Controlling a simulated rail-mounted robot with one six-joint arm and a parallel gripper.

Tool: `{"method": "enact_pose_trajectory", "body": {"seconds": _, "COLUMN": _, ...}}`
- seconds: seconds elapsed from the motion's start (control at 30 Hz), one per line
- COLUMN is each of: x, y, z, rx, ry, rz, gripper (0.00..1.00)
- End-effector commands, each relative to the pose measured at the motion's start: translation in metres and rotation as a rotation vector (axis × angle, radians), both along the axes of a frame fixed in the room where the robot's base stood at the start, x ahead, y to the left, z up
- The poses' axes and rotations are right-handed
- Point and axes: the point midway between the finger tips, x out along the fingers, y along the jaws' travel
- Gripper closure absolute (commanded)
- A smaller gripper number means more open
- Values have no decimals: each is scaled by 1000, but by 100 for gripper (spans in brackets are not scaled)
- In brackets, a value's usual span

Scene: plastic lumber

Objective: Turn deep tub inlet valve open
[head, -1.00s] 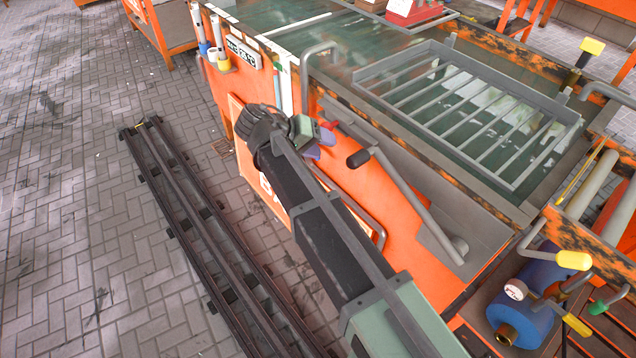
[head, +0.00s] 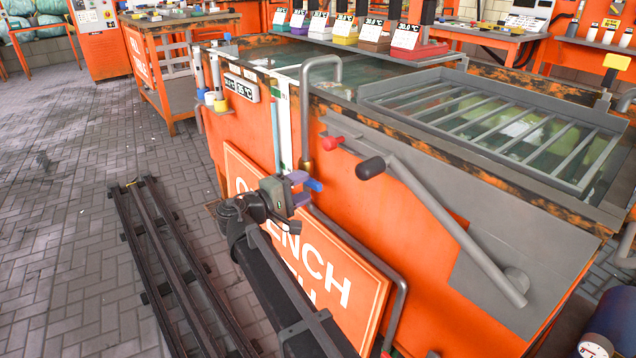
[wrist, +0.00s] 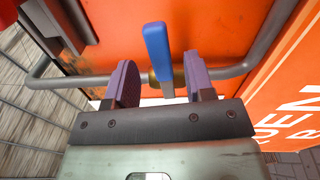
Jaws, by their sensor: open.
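The orange tub (head: 440,250) holds greenish water. A blue valve lever (wrist: 158,48) with a brass-coloured body stands at a grey pipe (wrist: 70,82) along the tub's orange side. Its blue end also shows in the head view (head: 314,185), just beyond my gripper (head: 298,184). My gripper (wrist: 160,82) is open, with two purple fingers. In the wrist view the blue lever stands between the fingers, nearer the right one, with gaps on both sides. The lever's lower end and pivot are partly hidden. A red handle (head: 333,142) sits higher on the tub side.
A sign board (head: 335,280) and bent grey pipe (head: 398,300) lie below. A grey rack (head: 490,115) sits over the water. Dark rails (head: 185,265) run along the paved floor.

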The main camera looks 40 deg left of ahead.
Motion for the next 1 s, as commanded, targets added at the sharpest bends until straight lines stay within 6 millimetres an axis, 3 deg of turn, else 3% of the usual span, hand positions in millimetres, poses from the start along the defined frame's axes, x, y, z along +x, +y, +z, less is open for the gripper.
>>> {"method": "enact_pose_trajectory", "body": {"seconds": 0.2, "x": 41, "y": -11, "z": 0, "rx": 1, "ry": 1, "rz": -1, "gripper": 51}}
{"method": "enact_pose_trajectory", "body": {"seconds": 0.53, "x": 50, "y": -14, "z": 0, "rx": 1, "ry": 1, "rz": 0, "gripper": 51}}
{"method": "enact_pose_trajectory", "body": {"seconds": 0.87, "x": 50, "y": -14, "z": -1, "rx": 1, "ry": 1, "rz": 0, "gripper": 100}}
{"method": "enact_pose_trajectory", "body": {"seconds": 1.0, "x": 50, "y": -14, "z": -1, "rx": 1, "ry": 1, "rz": 0, "gripper": 100}}
